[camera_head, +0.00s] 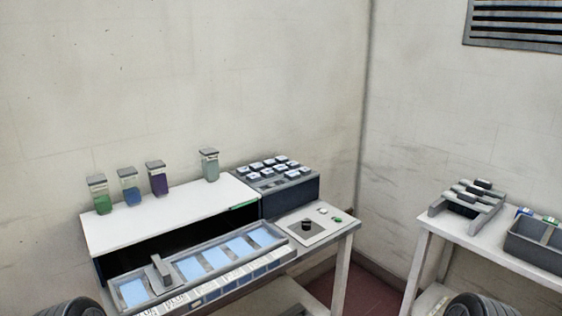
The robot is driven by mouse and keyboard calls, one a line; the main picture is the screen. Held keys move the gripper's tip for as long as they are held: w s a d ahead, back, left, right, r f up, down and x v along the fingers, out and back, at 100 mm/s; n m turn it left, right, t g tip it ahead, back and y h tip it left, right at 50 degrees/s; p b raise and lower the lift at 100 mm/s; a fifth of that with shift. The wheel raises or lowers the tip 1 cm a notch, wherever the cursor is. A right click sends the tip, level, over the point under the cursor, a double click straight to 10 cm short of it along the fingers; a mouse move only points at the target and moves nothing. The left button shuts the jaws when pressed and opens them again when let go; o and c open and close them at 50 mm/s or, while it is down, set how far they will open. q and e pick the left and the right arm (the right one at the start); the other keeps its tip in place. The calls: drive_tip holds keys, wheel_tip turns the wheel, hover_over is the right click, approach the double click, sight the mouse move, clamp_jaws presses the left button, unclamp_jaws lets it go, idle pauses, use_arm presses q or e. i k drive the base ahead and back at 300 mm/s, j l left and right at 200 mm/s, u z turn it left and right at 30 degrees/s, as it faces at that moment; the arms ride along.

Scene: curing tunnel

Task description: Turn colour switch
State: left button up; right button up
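A black round knob (306,225), likely the colour switch, stands on a pale control plate (304,238) at the right end of the left bench. A small white button (322,211) and a small green button (337,219) sit to its right. The knob's pointer direction is too small to read. Neither of my grippers shows; only dark rounded parts, probably of my arms, show at the bottom edge, far from the knob.
The white-topped tunnel (160,215) carries several jars with coloured contents. A lit tray (185,268) lies in front, and a grey keyed box (290,190) stands behind the plate. A right table (480,238) holds a rack (466,201) and bin (535,250). A floor gap separates the tables.

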sight(307, 225)
drive_tip(key=z, duration=1.2)
drive_tip(key=i+j, duration=0.1)
drive_tip(key=i, duration=0.35)
drive_tip(key=i+j, duration=0.15)
drive_tip(key=i, duration=0.3)
